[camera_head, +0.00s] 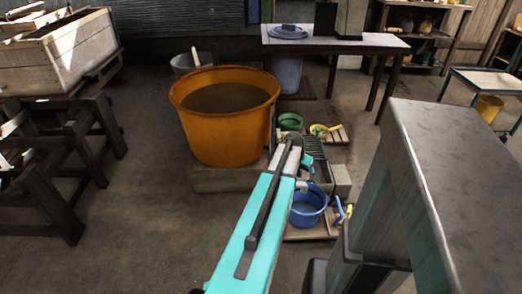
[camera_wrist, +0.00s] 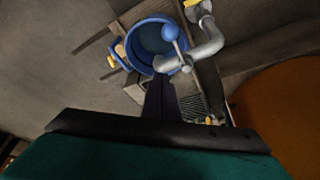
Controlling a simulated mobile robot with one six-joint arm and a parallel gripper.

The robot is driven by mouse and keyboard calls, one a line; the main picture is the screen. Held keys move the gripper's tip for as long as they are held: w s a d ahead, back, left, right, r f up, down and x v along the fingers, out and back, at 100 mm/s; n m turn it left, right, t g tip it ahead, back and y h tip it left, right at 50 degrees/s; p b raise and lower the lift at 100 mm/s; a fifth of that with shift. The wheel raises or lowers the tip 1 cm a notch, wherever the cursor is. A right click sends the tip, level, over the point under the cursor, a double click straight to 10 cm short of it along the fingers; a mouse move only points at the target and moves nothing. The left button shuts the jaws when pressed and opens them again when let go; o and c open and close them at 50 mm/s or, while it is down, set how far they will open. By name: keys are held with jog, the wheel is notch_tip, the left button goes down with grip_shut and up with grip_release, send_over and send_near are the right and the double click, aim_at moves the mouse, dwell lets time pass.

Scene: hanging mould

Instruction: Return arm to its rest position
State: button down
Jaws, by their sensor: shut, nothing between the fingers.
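My arm, teal with dark and pale parts, reaches from the bottom of the head view out over the floor toward the low platform with the tubs. In the wrist view my gripper (camera_wrist: 160,98) shows as a dark narrow wedge, its fingers shut and empty. It points toward a blue tub (camera_wrist: 148,62), which lies beyond the tips. The blue tub (camera_head: 308,205) also shows in the head view, just right of my arm. In the head view the fingers are hard to make out against the arm.
A large orange tub (camera_head: 222,130) full of dark liquid stands left of my arm. A grey pipe with a blue-knobbed valve (camera_wrist: 205,45) is close to the gripper. A green bowl (camera_head: 290,121) sits behind. A table (camera_head: 335,46) stands at the back.

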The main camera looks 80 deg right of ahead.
jog(key=shift+w, duration=0.15)
jog(key=w+a+f+n+t+p, duration=0.15)
jog(key=w+a, duration=0.25)
jog(key=w, duration=1)
jog(key=w+a+f+n+p, duration=0.1)
jog(key=w+a+f+n, duration=0.2)
jog(key=w, duration=1.1)
jog(key=w+a+f+n+y+p, duration=0.1)
jog(key=w+a+f+n+p, duration=0.15)
jog(key=w+a, duration=0.8)
jog(key=w+a+f+n+y+p, duration=0.1)
jog(key=w+a+f+n, duration=0.25)
jog(key=w+a, duration=0.7)
jog(key=a+f+n+g+y+p, duration=0.1)
jog(key=a+f+n, duration=0.15)
jog(key=a, duration=1.25)
jog(key=a+f+n+g+p, duration=0.1)
jog(key=a+f+n+p, duration=0.15)
jog(key=a, duration=1.35)
jog(key=s+a+r+n+g+p, duration=0.1)
jog(key=s+a+n+g, duration=0.2)
jog(key=s+a+n, duration=0.4)
jog(key=s+a, duration=0.7)
jog(key=s, duration=0.2)
jog(key=shift+a+r+y, duration=0.3)
jog(key=shift+a, duration=0.1)
